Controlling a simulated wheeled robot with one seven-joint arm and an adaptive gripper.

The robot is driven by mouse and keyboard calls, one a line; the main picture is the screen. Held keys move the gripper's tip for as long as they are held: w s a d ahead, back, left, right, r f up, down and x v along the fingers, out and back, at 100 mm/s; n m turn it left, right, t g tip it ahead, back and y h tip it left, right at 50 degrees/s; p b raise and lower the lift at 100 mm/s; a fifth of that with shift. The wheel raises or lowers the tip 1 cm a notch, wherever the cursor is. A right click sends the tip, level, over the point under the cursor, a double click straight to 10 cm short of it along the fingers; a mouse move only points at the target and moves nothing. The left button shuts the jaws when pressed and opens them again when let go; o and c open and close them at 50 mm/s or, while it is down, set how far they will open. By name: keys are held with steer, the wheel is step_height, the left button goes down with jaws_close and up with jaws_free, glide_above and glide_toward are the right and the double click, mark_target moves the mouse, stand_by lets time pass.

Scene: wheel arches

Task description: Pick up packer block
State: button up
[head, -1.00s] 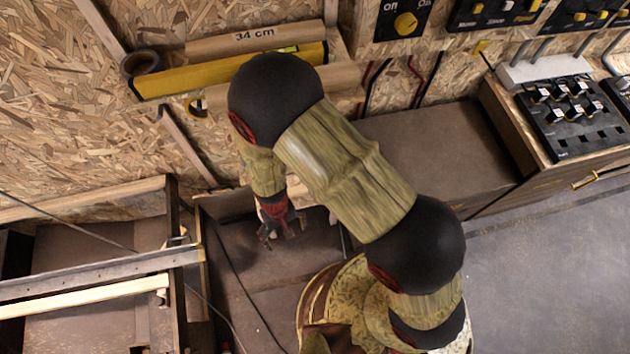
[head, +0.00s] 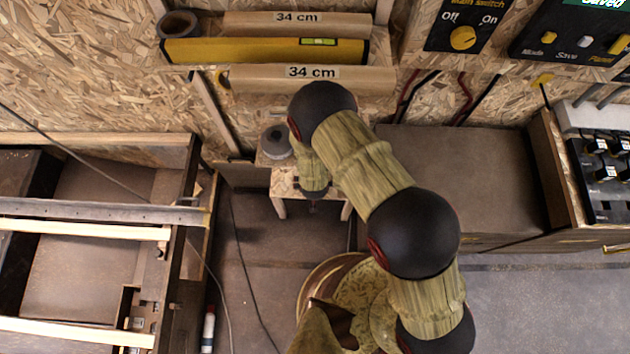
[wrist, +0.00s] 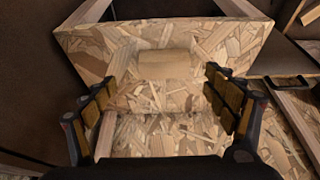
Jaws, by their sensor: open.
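The packer block, a small pale wooden block (wrist: 168,65), lies on a chipboard surface in the wrist view. My gripper (wrist: 160,85) is open, with one dark, yellow-padded finger to the left of the block and the other to its right. There is a gap on both sides, and neither finger appears to touch it. In the head view my gripper (head: 313,196) points down over a small chipboard stool (head: 284,184). My arm hides the fingers' detail and the block there.
A grey roll (head: 276,141) sits on the stool's back left. A workbench frame with rails (head: 100,212) stands left, with a cable beside it. A brown cabinet (head: 460,170) stands right.

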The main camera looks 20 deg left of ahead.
steer(key=b+x, duration=0.1)
steer(key=x, duration=0.3)
steer(key=b+x, duration=0.1)
steer(key=x, duration=0.1)
steer(key=shift+s+a+b, duration=0.2)
steer(key=shift+a+b, duration=0.05)
steer(key=shift+b, duration=0.05)
steer(key=c, duration=0.3)
steer(key=c, duration=1)
steer(key=shift+o, duration=0.2)
steer(key=shift+r, duration=0.15)
